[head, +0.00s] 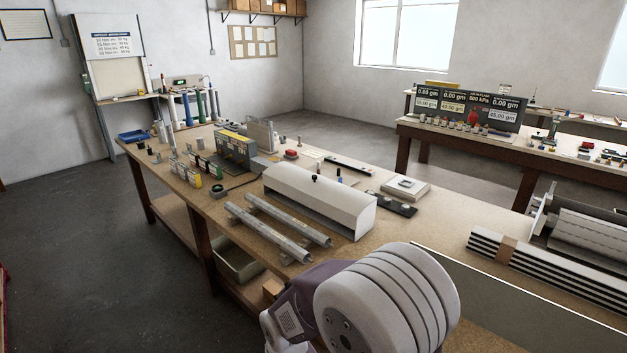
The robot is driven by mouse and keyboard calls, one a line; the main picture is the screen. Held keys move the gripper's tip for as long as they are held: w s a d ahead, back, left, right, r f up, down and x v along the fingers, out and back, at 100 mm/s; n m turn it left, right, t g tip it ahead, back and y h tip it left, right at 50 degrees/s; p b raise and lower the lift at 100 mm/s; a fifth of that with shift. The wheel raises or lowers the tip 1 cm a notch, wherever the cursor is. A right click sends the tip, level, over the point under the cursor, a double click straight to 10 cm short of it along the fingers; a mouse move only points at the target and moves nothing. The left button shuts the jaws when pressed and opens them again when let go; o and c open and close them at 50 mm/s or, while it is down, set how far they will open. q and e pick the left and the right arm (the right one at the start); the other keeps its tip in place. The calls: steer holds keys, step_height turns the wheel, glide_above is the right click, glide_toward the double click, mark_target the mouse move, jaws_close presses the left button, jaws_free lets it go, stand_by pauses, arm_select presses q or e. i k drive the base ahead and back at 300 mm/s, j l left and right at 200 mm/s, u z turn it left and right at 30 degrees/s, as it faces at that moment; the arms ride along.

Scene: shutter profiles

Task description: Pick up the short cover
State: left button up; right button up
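A white box-shaped cover (318,199) with a small black knob on top lies on the wooden workbench (400,238), near the middle of the head view. It is the only thing that looks like the short cover, though I cannot confirm its name. Its end facing right is closed and its underside is hidden. Neither of my grippers is in view. A large pale rounded joint of my own arm fills the bottom centre, in front of the bench edge.
Two metal tubes (268,231) lie side by side just left of the cover. A black strip (391,203) and a white square device (405,187) lie to its right. Striped profiles (505,256) lie farther right. Small parts crowd the bench's far end.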

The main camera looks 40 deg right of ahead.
mark_target(342, 202)
steer(key=i+z, duration=0.35)
steer(key=z, duration=0.15)
steer(key=i+j+z, duration=0.1)
steer(key=i+z, duration=0.35)
steer(key=i+j+z, duration=0.2)
steer(key=z, duration=0.3)
steer(key=i+j+z, duration=0.3)
steer(key=z, duration=0.15)
steer(key=j, duration=0.05)
